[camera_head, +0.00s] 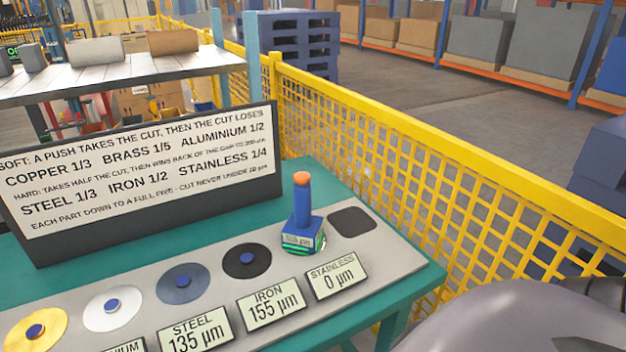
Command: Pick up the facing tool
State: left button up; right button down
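The facing tool (303,216) stands upright on the grey panel (220,320) of the green table. It has a blue handle with an orange top and a blue block base with green edging and a small display, whose figures are hard to read. It sits between the dark round iron part (247,260) and the dark square pad (352,221). No gripper touches it. Neither of my grippers shows; a grey rounded link of mine fills the bottom right.
Gold (35,331), silver (112,308) and blue-grey (183,283) discs with blue centres lie left. Displays read steel 135, iron 155 (271,303), stainless 0 µm (338,276). A rule sign (140,185) stands behind; a yellow mesh fence (420,185) runs close on the right.

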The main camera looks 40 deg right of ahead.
aim_at(303, 231)
jog(key=z, duration=1.35)
